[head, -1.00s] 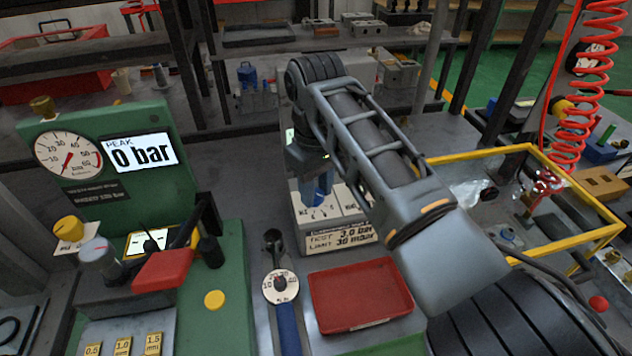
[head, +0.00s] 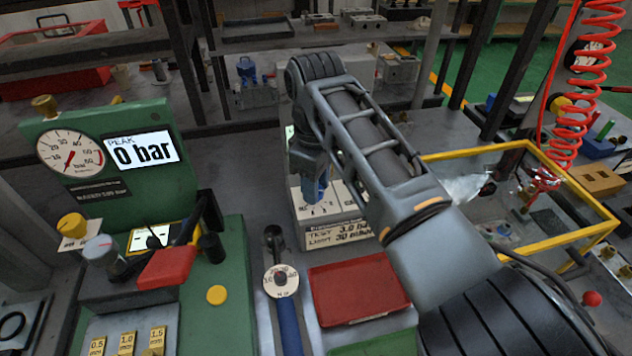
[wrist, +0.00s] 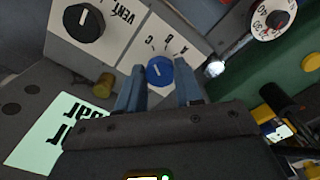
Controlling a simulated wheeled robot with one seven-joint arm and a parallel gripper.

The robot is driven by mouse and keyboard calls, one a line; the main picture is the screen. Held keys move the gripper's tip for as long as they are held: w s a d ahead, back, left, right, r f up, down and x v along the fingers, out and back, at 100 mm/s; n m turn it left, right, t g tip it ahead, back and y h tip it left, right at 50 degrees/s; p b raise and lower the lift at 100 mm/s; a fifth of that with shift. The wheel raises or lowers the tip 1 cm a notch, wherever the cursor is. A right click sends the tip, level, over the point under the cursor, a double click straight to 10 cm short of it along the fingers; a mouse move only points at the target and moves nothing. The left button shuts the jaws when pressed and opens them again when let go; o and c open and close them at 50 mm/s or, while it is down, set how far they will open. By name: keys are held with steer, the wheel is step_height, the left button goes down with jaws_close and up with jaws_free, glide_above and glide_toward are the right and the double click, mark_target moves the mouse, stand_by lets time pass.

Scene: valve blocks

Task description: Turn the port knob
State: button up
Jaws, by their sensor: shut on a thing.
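The port knob (wrist: 158,70) is blue with a white pointer line. It sits on a pale panel (wrist: 182,30) marked A, B and C in the wrist view. My gripper (wrist: 160,82) has its two blue-grey fingers on either side of this knob and is shut on it. The pointer line runs up and slightly left in the wrist view, but I cannot tell exactly which letter it meets. In the head view my gripper (head: 320,187) reaches down to the white-fronted test unit (head: 335,234), and the fingers hide the knob.
A black VENT knob (wrist: 85,23) is beside the port panel. A green bench unit (head: 110,170) with a gauge and a 0 bar display stands at left. A torque wrench (head: 281,282) and red tray (head: 357,290) lie in front. A yellow frame (head: 540,243) is at right.

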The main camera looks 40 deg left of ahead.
steer(key=o, duration=1)
steer(key=shift+o, duration=0.2)
steer(key=shift+r, duration=0.1)
step_height(320, 180, up, 8)
steer(key=shift+f+b, duration=0.2)
steer(key=shift+b, duration=0.25)
